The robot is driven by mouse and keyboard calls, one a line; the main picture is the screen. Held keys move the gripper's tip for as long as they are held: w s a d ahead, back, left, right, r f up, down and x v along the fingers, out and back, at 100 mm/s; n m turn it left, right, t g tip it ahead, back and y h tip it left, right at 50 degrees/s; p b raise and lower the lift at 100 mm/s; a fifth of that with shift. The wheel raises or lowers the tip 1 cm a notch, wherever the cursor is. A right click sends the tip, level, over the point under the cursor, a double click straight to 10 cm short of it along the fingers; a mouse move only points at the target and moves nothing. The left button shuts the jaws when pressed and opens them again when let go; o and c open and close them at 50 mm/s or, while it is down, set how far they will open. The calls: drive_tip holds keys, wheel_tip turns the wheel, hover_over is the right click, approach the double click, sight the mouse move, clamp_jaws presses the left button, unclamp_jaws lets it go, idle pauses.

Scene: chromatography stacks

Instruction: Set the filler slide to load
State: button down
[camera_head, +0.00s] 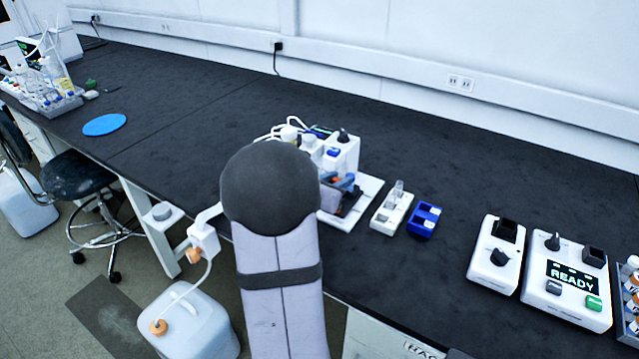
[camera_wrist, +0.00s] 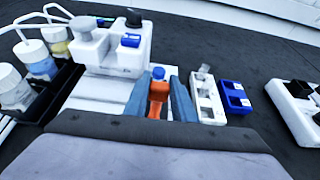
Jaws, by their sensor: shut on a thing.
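The white chromatography machine (camera_head: 338,153) stands on the dark bench behind my arm; it also shows in the wrist view (camera_wrist: 105,48). In front of it, an orange piece with a blue top (camera_wrist: 158,98) sits over the machine's white base (camera_wrist: 95,95). I take it to be the filler slide's grip, but no label is readable. My gripper (camera_wrist: 159,92) is shut on this orange piece, one blue-grey finger on each side. In the head view my gripper (camera_head: 343,184) is partly hidden by my arm, and the slide's position marks cannot be seen.
A white holder with clear cuvettes (camera_head: 391,208) and a blue block (camera_head: 424,219) stand close to the right. Farther right are a white knobbed device (camera_head: 495,255) and one reading READY (camera_head: 570,277). Bottles (camera_wrist: 38,60) stand in a black tray at left.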

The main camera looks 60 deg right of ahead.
drive_tip(key=shift+s+b, duration=0.4)
drive_tip(key=shift+s, duration=0.7)
drive_tip(key=c, duration=1.5)
unclamp_jaws()
drive_tip(key=shift+s, duration=0.15)
drive_tip(key=v, duration=0.7)
drive_tip(key=shift+a+r, duration=0.1)
drive_tip(key=shift+a, duration=0.05)
